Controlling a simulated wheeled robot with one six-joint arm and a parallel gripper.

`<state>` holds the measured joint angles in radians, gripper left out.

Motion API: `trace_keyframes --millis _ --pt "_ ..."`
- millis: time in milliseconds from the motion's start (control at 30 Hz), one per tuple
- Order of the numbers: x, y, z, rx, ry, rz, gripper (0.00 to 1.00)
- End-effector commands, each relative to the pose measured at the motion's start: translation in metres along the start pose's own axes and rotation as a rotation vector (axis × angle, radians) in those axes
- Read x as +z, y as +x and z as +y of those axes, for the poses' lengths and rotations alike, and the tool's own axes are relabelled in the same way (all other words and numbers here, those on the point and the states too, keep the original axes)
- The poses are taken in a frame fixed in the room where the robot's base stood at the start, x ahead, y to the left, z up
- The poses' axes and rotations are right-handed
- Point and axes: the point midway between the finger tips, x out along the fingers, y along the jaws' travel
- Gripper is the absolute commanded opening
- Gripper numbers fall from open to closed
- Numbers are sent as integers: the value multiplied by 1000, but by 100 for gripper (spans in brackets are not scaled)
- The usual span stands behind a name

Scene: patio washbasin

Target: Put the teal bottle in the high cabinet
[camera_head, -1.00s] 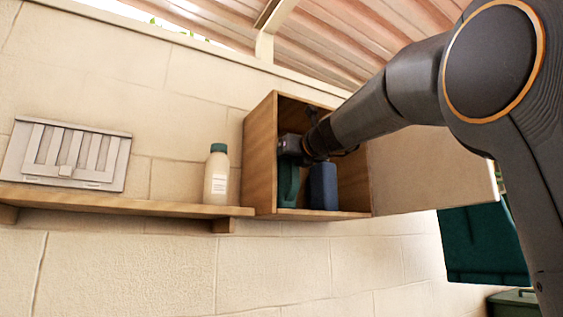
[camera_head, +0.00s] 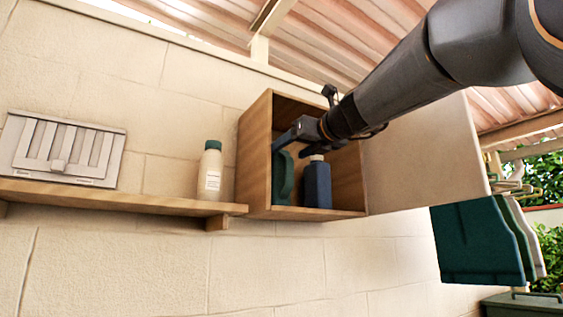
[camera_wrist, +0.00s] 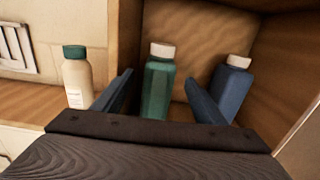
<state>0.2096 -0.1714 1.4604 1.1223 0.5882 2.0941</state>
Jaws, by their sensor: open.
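The teal bottle (camera_head: 283,178) stands upright inside the open wooden cabinet (camera_head: 257,160), at its left side. In the wrist view the teal bottle (camera_wrist: 157,85) has a white cap and shows between my two open fingers. My gripper (camera_head: 290,146) is open at the cabinet's mouth, in front of the bottle's upper part. The fingers (camera_wrist: 160,97) are spread to either side of the bottle and appear clear of it. In the head view my gripper hides the bottle's top.
A blue bottle (camera_head: 316,183) with a pale cap stands to the right in the cabinet. The cabinet door (camera_head: 425,155) is swung open to the right. A cream bottle (camera_head: 210,172) with a green cap stands on the wooden shelf (camera_head: 120,198) at the left, near a white slatted panel (camera_head: 68,150).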

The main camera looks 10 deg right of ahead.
Motion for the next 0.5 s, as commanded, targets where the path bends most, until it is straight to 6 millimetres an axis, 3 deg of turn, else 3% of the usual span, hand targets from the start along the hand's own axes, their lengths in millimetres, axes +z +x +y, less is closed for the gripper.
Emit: trace_keyframes --millis 200,500 --pt "-1 -26 -1 -1 0 0 65" --pt "0 -32 0 0 1 1 65"
